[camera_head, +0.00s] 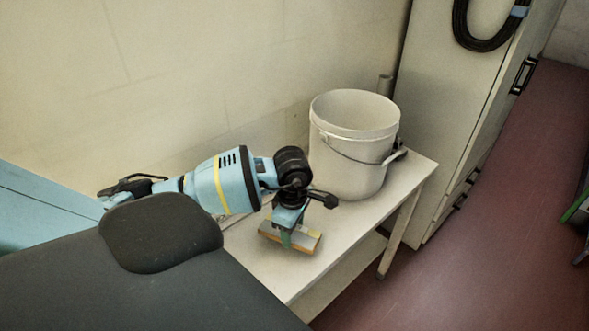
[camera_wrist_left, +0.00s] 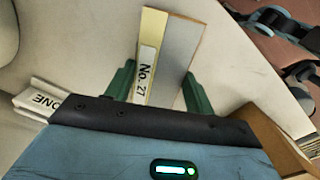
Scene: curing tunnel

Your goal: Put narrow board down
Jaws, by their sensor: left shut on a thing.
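The narrow board is grey with a yellow strip. In the head view the board (camera_head: 306,240) is at my left gripper (camera_head: 289,238), low over or on the white table (camera_head: 290,283); I cannot tell whether it touches. In the left wrist view the board (camera_wrist_left: 180,55) carries a white label reading "No. 27". It sits between the two green fingers of my left gripper (camera_wrist_left: 160,88), which is shut on it. The fingers and wrist hide part of the board in the head view. My right gripper is not in view.
A white bucket (camera_head: 350,150) with a wire handle stands on the table behind the gripper. A tall pale cabinet (camera_head: 450,110) stands beyond the table's right end. The left wrist view also shows a white sign reading "ONE" (camera_wrist_left: 42,101) and a brown block (camera_wrist_left: 272,138).

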